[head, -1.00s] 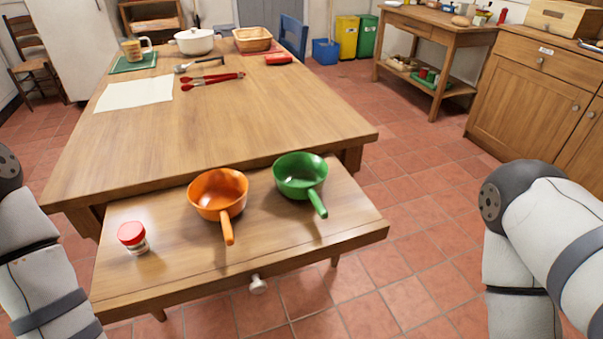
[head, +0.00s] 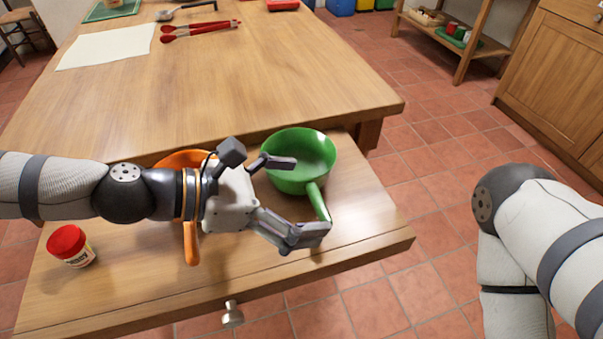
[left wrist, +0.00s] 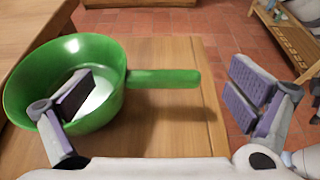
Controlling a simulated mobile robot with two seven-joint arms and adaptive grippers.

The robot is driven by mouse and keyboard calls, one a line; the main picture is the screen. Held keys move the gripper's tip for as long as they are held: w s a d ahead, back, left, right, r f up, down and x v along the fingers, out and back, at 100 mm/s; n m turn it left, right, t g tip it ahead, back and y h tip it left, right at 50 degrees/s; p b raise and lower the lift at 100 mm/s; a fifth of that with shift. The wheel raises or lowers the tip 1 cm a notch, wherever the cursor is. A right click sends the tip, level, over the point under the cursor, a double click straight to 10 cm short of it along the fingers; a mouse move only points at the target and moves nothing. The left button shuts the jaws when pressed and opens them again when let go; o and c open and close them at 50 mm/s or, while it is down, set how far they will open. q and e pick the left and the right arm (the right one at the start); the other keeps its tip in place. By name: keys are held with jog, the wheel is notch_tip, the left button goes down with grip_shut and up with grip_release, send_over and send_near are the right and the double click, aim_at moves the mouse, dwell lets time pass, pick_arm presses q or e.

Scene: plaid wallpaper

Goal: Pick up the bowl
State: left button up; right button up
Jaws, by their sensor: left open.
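A green handled bowl (head: 303,158) stands on the pulled-out drawer-like surface (head: 370,235) at the front of the table, its handle pointing toward me. An orange handled bowl (head: 191,243) stands to its left, mostly hidden behind my left arm. My left gripper (head: 297,198) is open and empty, its fingers spread on the near-left side of the green bowl. In the left wrist view the green bowl (left wrist: 105,60) lies at the left, with one finger in front of its inside. The handle reaches into the gap between the fingers (left wrist: 160,95). My right gripper is out of view; only my right arm shows.
A small jar with a red lid (head: 70,246) stands at the left of the front surface. The large table (head: 230,90) behind is mostly clear, with a paper sheet (head: 107,46) and red tongs (head: 200,31) toward its far end.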

aim_at(319, 199)
pick_arm(q)
jog(key=x, duration=0.3)
jog(key=shift+f, duration=0.15)
jog(key=shift+a, duration=0.1)
jog(key=c, duration=1.6)
